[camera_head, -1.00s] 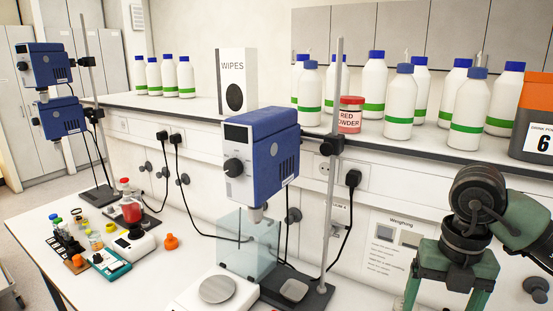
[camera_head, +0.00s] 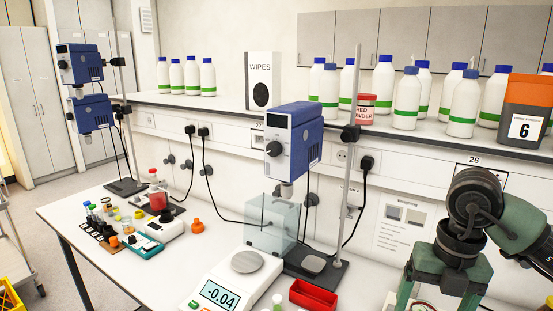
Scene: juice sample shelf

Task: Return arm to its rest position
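One arm of mine comes in from the right, with its green gripper (camera_head: 436,296) pointing down at the lower right. Its two fingers stand apart at the bottom edge, and the fingertips are cut off by the frame. I see nothing held between the visible parts of the fingers. My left arm and gripper are not in this view.
A white bench (camera_head: 130,277) holds a balance (camera_head: 216,293), a red tray (camera_head: 313,297), a blue stirrer (camera_head: 293,140) on a stand and small vials. The shelf behind carries white bottles (camera_head: 464,104), a red powder jar (camera_head: 365,109), a wipes box (camera_head: 263,80) and an orange-grey container (camera_head: 526,110).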

